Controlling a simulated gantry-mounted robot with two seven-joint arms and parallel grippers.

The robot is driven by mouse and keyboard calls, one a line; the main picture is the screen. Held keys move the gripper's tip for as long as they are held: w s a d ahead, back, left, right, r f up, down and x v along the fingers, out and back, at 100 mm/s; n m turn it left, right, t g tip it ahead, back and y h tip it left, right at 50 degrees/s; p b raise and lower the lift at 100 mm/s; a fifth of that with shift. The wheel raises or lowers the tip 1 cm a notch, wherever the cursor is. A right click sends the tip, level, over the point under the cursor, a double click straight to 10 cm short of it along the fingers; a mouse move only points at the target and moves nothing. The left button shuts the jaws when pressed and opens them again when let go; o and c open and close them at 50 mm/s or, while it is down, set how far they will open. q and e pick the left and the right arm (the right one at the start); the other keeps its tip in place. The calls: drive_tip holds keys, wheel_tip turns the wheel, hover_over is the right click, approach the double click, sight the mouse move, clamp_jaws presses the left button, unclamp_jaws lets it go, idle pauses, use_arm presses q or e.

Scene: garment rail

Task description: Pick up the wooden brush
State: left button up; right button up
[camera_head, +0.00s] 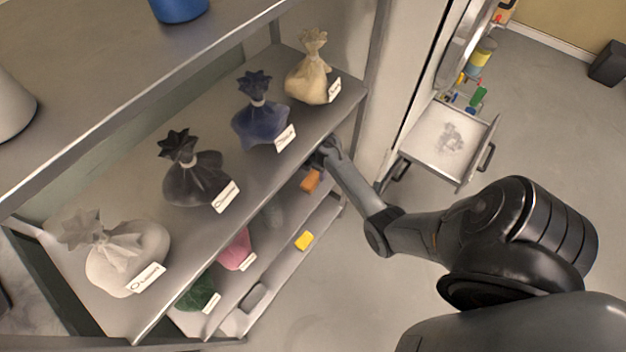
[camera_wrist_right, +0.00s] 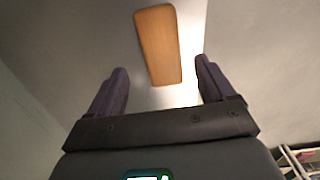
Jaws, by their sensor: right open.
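The wooden brush (camera_wrist_right: 158,42) shows in the right wrist view as a long orange-brown block with rounded corners. Its near end appears between the two fingertips of my right gripper (camera_wrist_right: 161,72), with a gap on both sides. The gripper is open and empty. In the head view, the brush (camera_head: 311,181) is a small orange block on a lower shelf near the rack's right end. My right gripper (camera_head: 318,160) is just above it there, partly hidden by the top shelf's edge. My left gripper is not in view.
The shelf above (camera_head: 215,225) holds several tied bags with labels, and its front edge runs close to my right arm. Lower down are a pink bag (camera_head: 236,250), a green bag (camera_head: 197,294) and a yellow block (camera_head: 304,241). An open drawer (camera_head: 408,152) stands at right.

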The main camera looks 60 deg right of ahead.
sight(313, 177)
drive_tip(key=f+b, duration=0.1)
drive_tip(key=f, duration=0.3)
drive_tip(key=shift+s+d+f+b, duration=0.15)
drive_tip(key=shift+d+f+b, duration=0.05)
drive_tip(key=shift+f+b, duration=0.15)
drive_tip(key=shift+f, duration=0.6)
drive_tip(key=shift+c, duration=0.8)
drive_tip(key=c, duration=0.9)
drive_tip(key=shift+r, duration=0.1)
